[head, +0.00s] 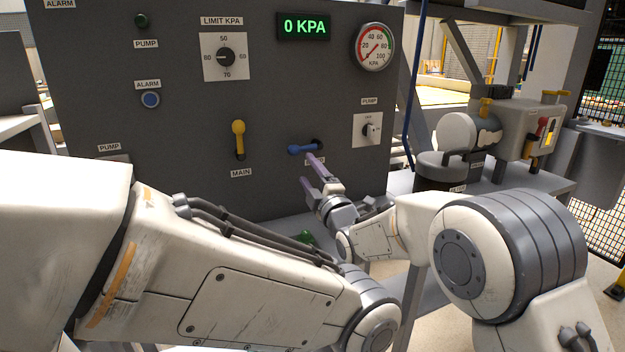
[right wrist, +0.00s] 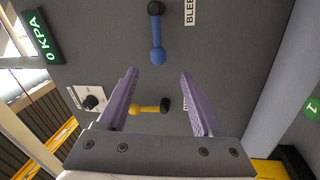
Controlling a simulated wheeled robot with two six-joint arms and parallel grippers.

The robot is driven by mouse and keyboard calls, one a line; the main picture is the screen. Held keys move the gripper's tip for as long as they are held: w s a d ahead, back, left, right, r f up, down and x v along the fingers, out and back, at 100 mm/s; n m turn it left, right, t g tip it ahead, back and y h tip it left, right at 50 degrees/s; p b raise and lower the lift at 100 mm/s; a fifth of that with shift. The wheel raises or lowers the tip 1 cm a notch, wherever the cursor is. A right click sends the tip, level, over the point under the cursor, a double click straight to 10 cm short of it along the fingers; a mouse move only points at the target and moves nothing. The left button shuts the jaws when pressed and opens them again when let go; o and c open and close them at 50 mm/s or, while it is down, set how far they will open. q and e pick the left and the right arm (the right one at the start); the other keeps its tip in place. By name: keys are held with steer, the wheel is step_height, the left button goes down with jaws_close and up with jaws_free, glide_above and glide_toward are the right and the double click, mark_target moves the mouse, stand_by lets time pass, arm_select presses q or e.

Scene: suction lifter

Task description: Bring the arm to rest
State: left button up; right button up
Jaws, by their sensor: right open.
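My right gripper (head: 308,170) is in front of the grey control panel (head: 200,190), with its purple fingers towards it. In the right wrist view the fingers (right wrist: 158,78) are apart with nothing between them. The blue bleed lever (head: 303,149) lies nearly level, its handle to the left. In the right wrist view the blue lever (right wrist: 157,42) is just beyond the fingertips, apparently free of them. My left arm crosses the lower left of the head view; its gripper does not show.
The yellow main lever (head: 239,138) points up. The display (head: 304,27) reads 0 KPA, and the gauge (head: 374,47) needle is low. A limit knob (head: 225,57) and a pump knob (head: 370,130) sit on the panel. A pump unit (head: 470,133) stands on a shelf at right.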

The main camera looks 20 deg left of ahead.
steer(key=shift+s+d+f, duration=0.1)
steer(key=shift+s+d, duration=0.4)
steer(key=shift+d, duration=0.05)
steer(key=s+d+f+m+g+h, duration=0.1)
steer(key=d+f+m+h, duration=0.35)
steer(key=d, duration=0.45)
steer(key=d+f+m+g+h, duration=0.25)
steer(key=d+f+m, duration=0.25)
steer(key=d, duration=0.5)
steer(key=s+d+f+m+h, duration=0.1)
steer(key=d+f+m+h, duration=0.3)
steer(key=d, duration=0.5)
steer(key=s+d+f+m+g+h, duration=0.2)
steer(key=s+d+f+m+g, duration=0.2)
steer(key=s+d+m, duration=0.5)
steer(key=s+d+f+m+g+h, duration=0.1)
steer(key=s+d+f+m+g, duration=0.45)
steer(key=s, duration=0.75)
steer(key=s+a+r+n+g, duration=0.1)
steer(key=s+a+r+n, duration=0.5)
steer(key=s+a+n, duration=0.55)
step_height(320, 180, up, 20)
steer(key=s+m+p, duration=0.1)
steer(key=s+p, duration=0.1)
steer(key=p, duration=1.7)
steer(key=shift+y+p, duration=0.3)
steer(key=shift+y, duration=0.1)
